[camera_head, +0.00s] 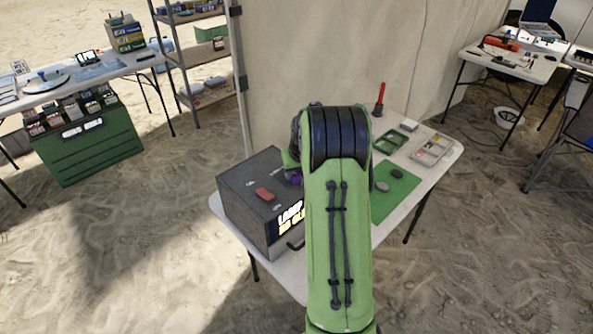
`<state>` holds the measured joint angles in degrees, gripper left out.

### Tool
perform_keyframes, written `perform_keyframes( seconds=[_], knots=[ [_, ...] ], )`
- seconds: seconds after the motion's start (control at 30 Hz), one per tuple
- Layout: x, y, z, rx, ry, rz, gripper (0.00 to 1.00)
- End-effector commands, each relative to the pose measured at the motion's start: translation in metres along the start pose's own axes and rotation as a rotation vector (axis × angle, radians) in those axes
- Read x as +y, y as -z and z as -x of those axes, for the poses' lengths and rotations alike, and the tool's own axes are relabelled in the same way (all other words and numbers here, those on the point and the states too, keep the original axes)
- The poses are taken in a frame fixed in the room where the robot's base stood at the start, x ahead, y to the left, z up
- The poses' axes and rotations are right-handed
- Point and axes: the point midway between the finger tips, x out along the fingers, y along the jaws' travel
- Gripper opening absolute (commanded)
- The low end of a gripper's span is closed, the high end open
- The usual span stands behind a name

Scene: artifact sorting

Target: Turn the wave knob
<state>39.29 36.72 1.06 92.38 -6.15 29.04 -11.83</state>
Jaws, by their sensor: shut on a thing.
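A dark grey lamp box (240,192) stands on the white folding table. It has a red switch (264,195) on its top, small white markings, and a lit text panel (291,215) on its front. My green arm reaches over the table and covers the right part of the box. My gripper (294,176) is at the box's top right, mostly hidden behind the arm. A small purple and dark part shows there. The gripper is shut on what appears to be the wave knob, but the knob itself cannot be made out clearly.
On the white table (446,160), right of my arm, are a green mat (396,203) with stones, a green tray (388,143), a sectioned tray (432,150) and a red-handled tool (380,98). A canvas wall (290,60) stands behind. Other tables stand farther left and right.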

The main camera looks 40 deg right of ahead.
Motion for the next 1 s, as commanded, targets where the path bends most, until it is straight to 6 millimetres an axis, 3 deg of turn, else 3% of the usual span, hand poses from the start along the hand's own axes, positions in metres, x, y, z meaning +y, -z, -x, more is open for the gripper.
perform_keyframes(
  seconds=[1.0],
  knots=[
    [-0.0034,0.0018,0.0002,0.0,-0.335,-0.805,0.09]
  ],
)
